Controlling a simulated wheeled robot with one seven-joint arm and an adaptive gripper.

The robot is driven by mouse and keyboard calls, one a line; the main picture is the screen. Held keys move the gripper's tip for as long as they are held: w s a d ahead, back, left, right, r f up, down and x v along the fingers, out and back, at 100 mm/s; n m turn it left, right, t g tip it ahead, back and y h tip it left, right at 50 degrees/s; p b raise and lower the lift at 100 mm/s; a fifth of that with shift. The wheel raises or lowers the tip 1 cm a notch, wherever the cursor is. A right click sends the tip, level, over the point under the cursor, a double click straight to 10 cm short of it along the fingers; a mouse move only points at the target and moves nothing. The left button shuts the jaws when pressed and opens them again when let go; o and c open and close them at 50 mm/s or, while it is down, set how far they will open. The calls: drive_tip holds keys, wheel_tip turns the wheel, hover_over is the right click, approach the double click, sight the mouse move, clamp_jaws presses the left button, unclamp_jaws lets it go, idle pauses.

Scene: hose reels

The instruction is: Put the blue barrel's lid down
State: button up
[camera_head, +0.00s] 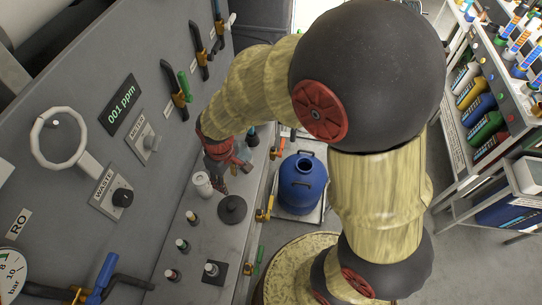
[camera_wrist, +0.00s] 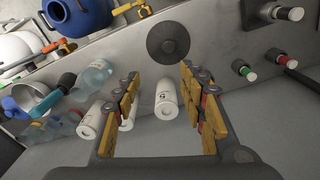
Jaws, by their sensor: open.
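The blue barrel (camera_head: 300,185) stands upright beside the grey counter, with an open neck on top. It also shows at the top left of the wrist view (camera_wrist: 82,15). A dark round lid with a small knob (camera_head: 232,209) lies flat on the counter, left of the barrel. In the wrist view the lid (camera_wrist: 168,40) is just beyond my fingertips, apart from them. My gripper (camera_head: 220,172) is over the counter behind the lid. In the wrist view my gripper (camera_wrist: 161,76) is open with nothing held. A white bottle (camera_wrist: 166,98) shows between the fingers.
A clear bottle (camera_wrist: 95,76) and more white bottles are left of my fingers in the wrist view. A grey panel (camera_head: 120,150) with valves rises at left. A yellow-handled tap (camera_head: 262,214) sits at the counter edge.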

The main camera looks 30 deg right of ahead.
drive_tip(key=s+d+r+m+t, duration=0.1)
drive_tip(key=s+d+r+m, duration=0.1)
drive_tip(key=r, duration=0.5)
drive_tip(key=s+d+r+m+t, duration=0.2)
drive_tip(key=s+d+r, duration=0.3)
drive_tip(key=r, duration=0.3)
drive_tip(key=s+d+r+m+t, duration=0.1)
drive_tip(key=s+d+r+m, duration=0.1)
drive_tip(key=s+r, duration=0.4)
wheel_tip(320, 180, up, 2)
drive_tip(key=shift+d+r+m+t, duration=0.2)
drive_tip(key=shift+d+m+t, duration=0.15)
drive_tip(key=shift+d, duration=0.4)
drive_tip(key=shift+f+b, duration=0.65)
